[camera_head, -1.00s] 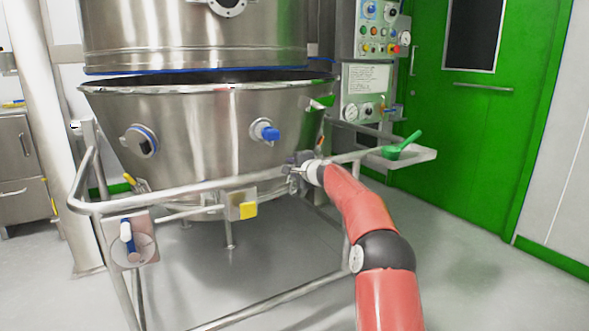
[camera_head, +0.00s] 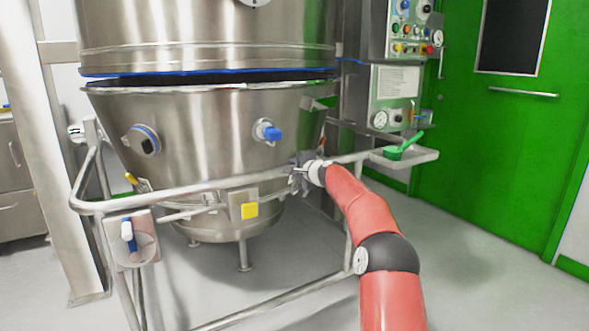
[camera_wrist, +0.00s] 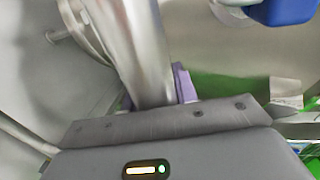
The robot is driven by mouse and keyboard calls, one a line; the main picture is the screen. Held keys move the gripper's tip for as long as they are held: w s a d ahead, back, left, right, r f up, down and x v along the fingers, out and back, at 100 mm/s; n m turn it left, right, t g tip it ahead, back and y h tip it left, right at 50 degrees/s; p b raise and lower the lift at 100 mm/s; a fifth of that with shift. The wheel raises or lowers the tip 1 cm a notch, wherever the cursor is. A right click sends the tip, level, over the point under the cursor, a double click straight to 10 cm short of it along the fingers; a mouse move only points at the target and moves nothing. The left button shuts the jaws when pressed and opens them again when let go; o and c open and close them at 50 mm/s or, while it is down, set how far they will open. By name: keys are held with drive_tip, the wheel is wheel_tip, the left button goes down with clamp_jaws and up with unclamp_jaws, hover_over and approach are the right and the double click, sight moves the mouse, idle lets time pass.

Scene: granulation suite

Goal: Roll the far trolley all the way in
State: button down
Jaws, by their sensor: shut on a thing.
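The trolley is a tubular steel frame (camera_head: 150,201) carrying a conical steel bowl (camera_head: 215,130). The bowl stands beneath the fixed upper vessel (camera_head: 205,35), with a narrow dark gap between its rim and the blue seal (camera_head: 150,73). My gripper (camera_head: 301,177) is shut on the frame's front rail, right of the yellow tag. In the wrist view, the rail (camera_wrist: 140,50) runs between the purple finger pads of my gripper (camera_wrist: 155,90). The far side of the bowl rim is hidden.
A control panel (camera_head: 402,75) stands behind right, near a green door (camera_head: 520,130). A side tray (camera_head: 415,157) holds a green scoop (camera_head: 403,146). A pale column (camera_head: 50,150) stands at left. A blue-handled plate (camera_head: 131,240) is at the frame's front left. Floor at right is clear.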

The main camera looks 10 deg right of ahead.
drive_tip(key=shift+w+a+r, duration=0.2)
drive_tip(key=shift+a+r, duration=0.25)
drive_tip(key=shift+a, duration=0.1)
drive_tip(key=c, duration=1.3)
unclamp_jaws()
drive_tip(key=shift+a, duration=0.1)
drive_tip(key=shift+c, duration=0.2)
drive_tip(key=shift+o, duration=1.2)
drive_tip(key=shift+f, duration=0.15)
drive_tip(key=shift+d, duration=0.2)
